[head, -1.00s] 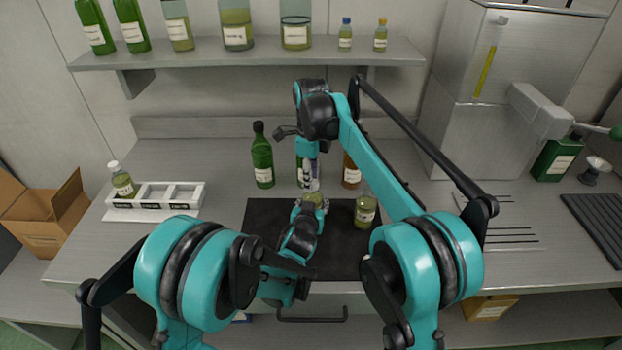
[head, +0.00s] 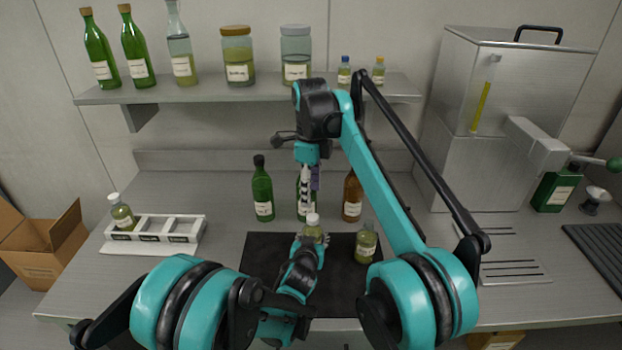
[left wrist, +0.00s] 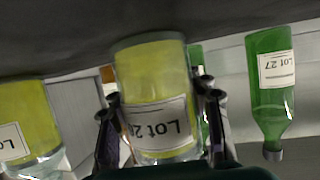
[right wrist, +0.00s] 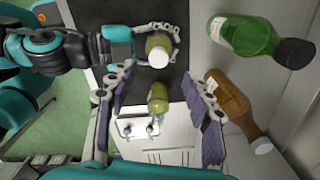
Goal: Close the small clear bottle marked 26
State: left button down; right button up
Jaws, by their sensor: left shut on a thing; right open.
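The small clear bottle marked 26 (head: 313,234) stands upright at the dark mat, with yellow-green oil inside and a white cap (head: 313,218) on its neck. Its Lot 26 label shows in the left wrist view (left wrist: 152,75). My left gripper (head: 309,243) is shut around this bottle. My right gripper (head: 309,188) is open and empty just above the cap, pointing down. In the right wrist view the capped bottle (right wrist: 158,48) shows from above, beyond the open fingers. I cannot tell how tightly the cap sits.
An uncapped-looking clear bottle (head: 366,245) stands close on the right of the mat (head: 262,262). A green bottle (head: 262,190), another green one and a brown bottle (head: 352,197) stand behind. A white rack (head: 180,228) is at left, a steel tank (head: 480,140) at right.

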jog(key=shift+r, duration=2.05)
pick_arm(q)
jog(key=c, duration=0.6)
grip_release()
jog(key=shift+c, duration=0.2)
jog(key=v, duration=1.2)
jog(key=shift+a, duration=0.1)
pick_arm(e)
jog(key=shift+d, duration=0.1)
